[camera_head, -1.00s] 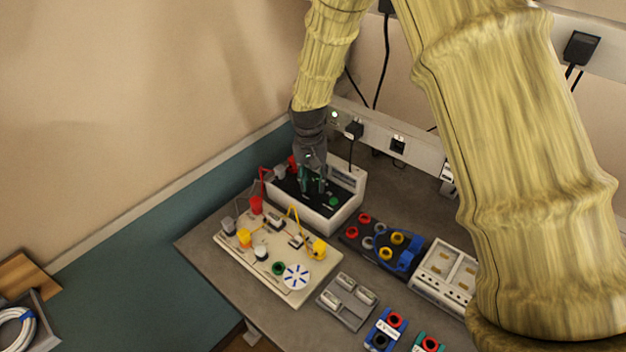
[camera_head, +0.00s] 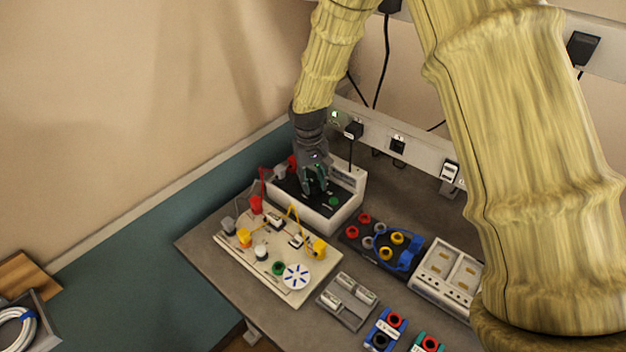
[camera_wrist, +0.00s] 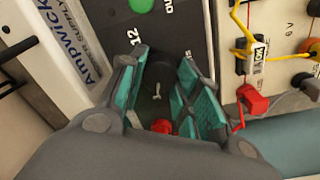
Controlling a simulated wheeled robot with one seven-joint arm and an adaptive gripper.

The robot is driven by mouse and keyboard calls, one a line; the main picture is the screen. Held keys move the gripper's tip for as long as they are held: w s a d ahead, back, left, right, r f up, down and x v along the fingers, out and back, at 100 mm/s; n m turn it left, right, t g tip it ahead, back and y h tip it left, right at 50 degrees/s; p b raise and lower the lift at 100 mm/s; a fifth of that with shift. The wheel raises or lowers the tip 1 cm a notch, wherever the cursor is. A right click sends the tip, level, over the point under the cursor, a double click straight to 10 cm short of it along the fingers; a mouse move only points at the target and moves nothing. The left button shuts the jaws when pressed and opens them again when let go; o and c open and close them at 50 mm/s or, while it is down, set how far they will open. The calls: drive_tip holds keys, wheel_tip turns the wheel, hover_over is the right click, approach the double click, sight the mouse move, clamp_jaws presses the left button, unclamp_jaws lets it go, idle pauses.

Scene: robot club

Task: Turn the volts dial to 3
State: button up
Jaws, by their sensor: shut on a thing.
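The power supply (camera_head: 335,218) is a white box with a dark top panel, at the back corner of the bench; its "Ampwick" label shows in the wrist view (camera_wrist: 75,50). The volts dial (camera_wrist: 160,76) is a dark knob on that panel, seen between my fingers in the wrist view. My gripper (camera_head: 314,186) points down onto the panel, its teal finger pads (camera_wrist: 155,95) on either side of the dial and shut on it. A "12" mark shows beside one finger. The dial's other marks, including 3, are hidden or unreadable.
A cream circuit board (camera_head: 262,262) with wires and lamps stands in front of the supply. Right of it are a dark socket block (camera_head: 380,240) and a grey tray (camera_head: 347,300). A red plug (camera_wrist: 160,126) sits close to my fingers. A wall rail runs behind.

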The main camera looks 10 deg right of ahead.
sight(310, 184)
drive_tip(key=o, duration=1)
drive_tip(key=shift+o, duration=0.2)
wheel_tip(310, 184, up, 12)
drive_tip(key=shift+a, duration=0.35)
drive_tip(key=shift+s, duration=0.1)
